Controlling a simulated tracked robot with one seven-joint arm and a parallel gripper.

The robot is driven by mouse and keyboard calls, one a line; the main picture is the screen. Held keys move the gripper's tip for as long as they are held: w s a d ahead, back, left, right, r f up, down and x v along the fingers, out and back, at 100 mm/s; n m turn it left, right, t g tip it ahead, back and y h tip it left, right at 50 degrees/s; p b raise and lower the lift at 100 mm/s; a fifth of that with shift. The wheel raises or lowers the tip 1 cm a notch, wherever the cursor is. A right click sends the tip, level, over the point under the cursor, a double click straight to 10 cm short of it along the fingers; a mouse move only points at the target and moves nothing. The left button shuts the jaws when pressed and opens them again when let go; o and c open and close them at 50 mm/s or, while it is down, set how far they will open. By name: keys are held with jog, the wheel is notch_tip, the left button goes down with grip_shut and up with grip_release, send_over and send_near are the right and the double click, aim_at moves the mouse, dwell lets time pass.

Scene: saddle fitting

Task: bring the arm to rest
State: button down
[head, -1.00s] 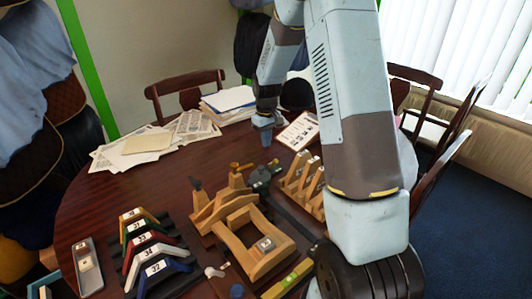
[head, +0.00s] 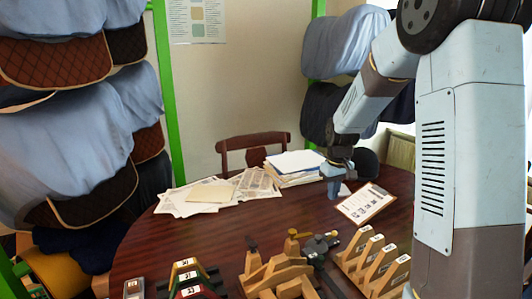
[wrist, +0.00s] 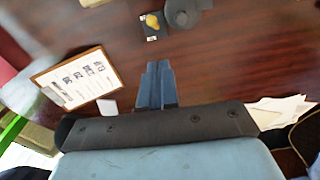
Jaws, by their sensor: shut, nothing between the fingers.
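My gripper (head: 334,186) is above the far part of the round dark wood table (head: 400,215), between the paper stack and the clipboard. In the wrist view its two blue-grey fingers (wrist: 156,88) are closed together with nothing between them. It touches no object that I can see. My arm reaches in from the right side of the head view and bends down to the gripper.
A clipboard (head: 365,204) lies right of my gripper, and a paper stack (head: 294,166) and loose papers (head: 205,197) lie left. Wooden fittings (head: 275,272), a slotted wooden rack (head: 376,262) and coloured numbered pieces (head: 188,278) stand at the near edge. Saddle pads hang at left.

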jog(key=s+r+m+t, duration=0.1)
jog(key=s+r, duration=0.5)
jog(key=s, duration=0.4)
jog(key=s+r+m+t, duration=0.1)
jog(key=s+r+t, duration=0.1)
jog(key=s+r, duration=0.4)
jog(key=s+r+m+t, duration=0.1)
jog(key=s+r, duration=0.4)
jog(key=s, duration=1)
jog(key=shift+a+r+m+t, duration=0.3)
jog(key=shift+r+m, duration=0.1)
